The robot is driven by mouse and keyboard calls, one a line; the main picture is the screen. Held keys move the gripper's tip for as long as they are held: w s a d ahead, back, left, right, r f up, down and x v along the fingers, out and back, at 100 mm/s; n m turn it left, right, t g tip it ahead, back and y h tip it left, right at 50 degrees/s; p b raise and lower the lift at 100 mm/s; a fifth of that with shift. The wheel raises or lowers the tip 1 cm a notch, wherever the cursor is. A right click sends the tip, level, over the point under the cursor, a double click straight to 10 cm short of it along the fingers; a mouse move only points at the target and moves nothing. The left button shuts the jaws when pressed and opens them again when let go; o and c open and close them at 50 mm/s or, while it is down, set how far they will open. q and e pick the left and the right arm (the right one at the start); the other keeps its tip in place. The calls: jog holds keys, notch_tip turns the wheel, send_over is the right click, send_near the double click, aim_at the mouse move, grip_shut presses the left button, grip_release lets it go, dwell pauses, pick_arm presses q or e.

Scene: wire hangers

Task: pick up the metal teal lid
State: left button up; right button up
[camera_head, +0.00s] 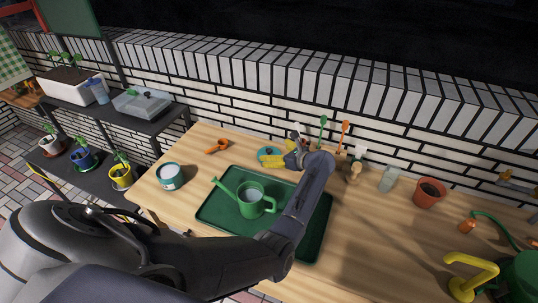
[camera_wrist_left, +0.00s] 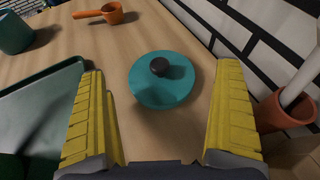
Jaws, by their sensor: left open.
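The teal lid (camera_wrist_left: 165,87) is round and flat with a dark round knob (camera_wrist_left: 159,67) on top. It lies on the wooden table, in the left wrist view between and ahead of my two yellow fingers. In the head view the lid (camera_head: 268,153) shows at the back of the table, partly hidden by my gripper. My left gripper (camera_head: 281,160) is open and empty, and it also shows in the left wrist view (camera_wrist_left: 162,115). The fingers stand apart on either side, with no visible contact with the lid. My right gripper is not in view.
A green tray (camera_head: 316,238) holds a green watering can (camera_head: 251,199). An orange scoop (camera_head: 217,147) and a teal-and-white pot (camera_head: 170,176) stand left of the lid. An orange pot (camera_wrist_left: 281,111) with upright tools is close to the right finger. A brick wall (camera_head: 240,115) runs behind.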

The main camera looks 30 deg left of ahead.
aim_at(271, 151)
pick_arm(q)
jog(key=x, duration=0.4)
jog(key=shift+a, duration=0.1)
jog(key=c, duration=0.9)
